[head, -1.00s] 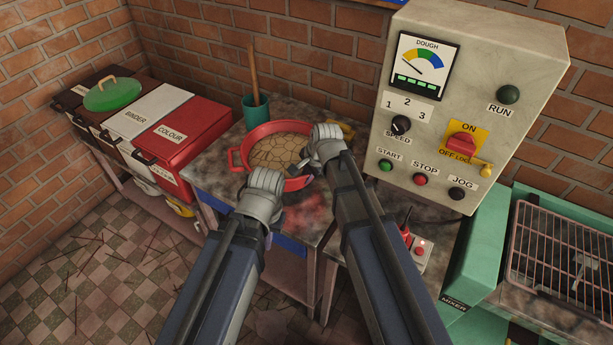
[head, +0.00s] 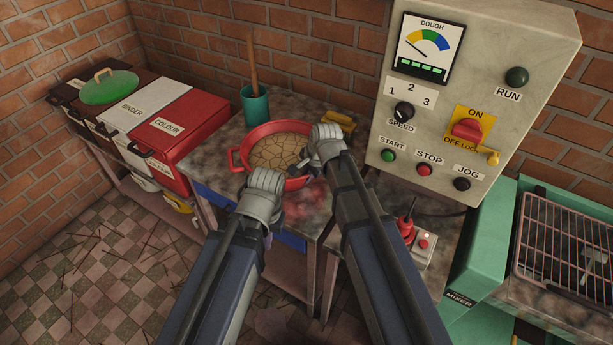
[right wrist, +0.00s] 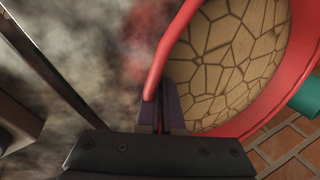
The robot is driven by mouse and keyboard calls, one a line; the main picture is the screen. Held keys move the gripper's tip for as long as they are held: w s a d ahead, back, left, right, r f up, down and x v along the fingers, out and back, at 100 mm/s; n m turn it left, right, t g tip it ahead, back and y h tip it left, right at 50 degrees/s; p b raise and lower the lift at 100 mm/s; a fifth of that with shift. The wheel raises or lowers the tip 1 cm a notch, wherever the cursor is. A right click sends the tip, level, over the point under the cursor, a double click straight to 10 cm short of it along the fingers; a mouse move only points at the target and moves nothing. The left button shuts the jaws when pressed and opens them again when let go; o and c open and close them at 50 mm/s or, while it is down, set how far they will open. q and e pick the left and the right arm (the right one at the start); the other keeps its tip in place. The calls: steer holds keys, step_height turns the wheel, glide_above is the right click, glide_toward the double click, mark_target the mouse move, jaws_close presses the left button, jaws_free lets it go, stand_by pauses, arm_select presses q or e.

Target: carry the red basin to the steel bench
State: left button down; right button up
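The red basin (head: 236,160), with cracked tan dough (head: 278,150) in it, is over the stained worktop (head: 215,180) in the head view. Whether it touches the worktop is unclear. My right gripper (head: 306,165) is at its right side. In the right wrist view, its fingers (right wrist: 161,118) are closed on the basin's red handle (right wrist: 166,55). My left gripper (head: 268,205) is at the basin's near side; its fingers are hidden behind its wrist. I cannot tell which surface is the steel bench.
A teal cup (head: 256,106) with a wooden stick stands behind the basin. Labelled bins (head: 185,130) are at left, a control panel (head: 450,120) at right. A red-topped control box (head: 421,248) and green mixer (head: 475,260) are right of my arms. Thin sticks litter the checkered floor.

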steer(key=o, duration=0.4)
steer(key=shift+r, duration=0.15)
steer(key=p+v, duration=1.2)
steer(key=shift+s+a+f+n+g+h, duration=0.2)
steer(key=shift+s+a+n+g+h, duration=0.35)
steer(key=shift+s+n, duration=2.15)
steer(key=shift+s+a+f+n+g+h, duration=0.25)
steer(key=shift+s+n+g+h, duration=0.45)
steer(key=shift+s+n, duration=2)
steer(key=shift+s+a+f+n+g+h, duration=0.15)
steer(key=shift+s+a+n+g+h, duration=0.35)
steer(key=shift+s+n, duration=2.15)
steer(key=shift+s+d+m, duration=0.1)
steer(key=shift+s+m, duration=0.15)
